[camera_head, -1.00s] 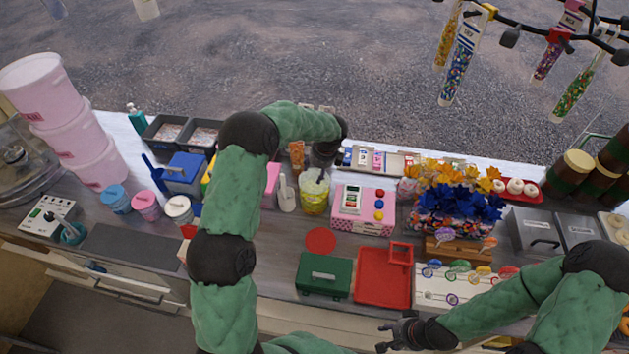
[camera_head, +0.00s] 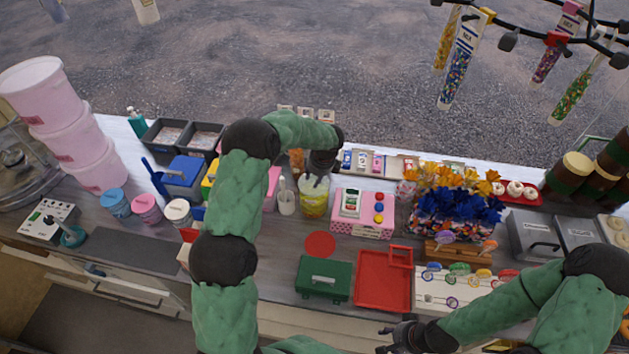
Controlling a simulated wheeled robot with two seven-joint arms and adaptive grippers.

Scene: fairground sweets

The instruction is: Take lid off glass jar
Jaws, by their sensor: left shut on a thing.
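I cannot tell whether the lid still touches the jar's rim. My right gripper (camera_head: 386,338) is empty and open at the front edge of the counter, far from the jar.
A pink box (camera_head: 362,224) with coloured buttons stands right of the jar, and a white cup (camera_head: 286,203) stands left. A red round mat (camera_head: 320,244), a green box (camera_head: 323,279) and a red tray (camera_head: 383,301) lie in front.

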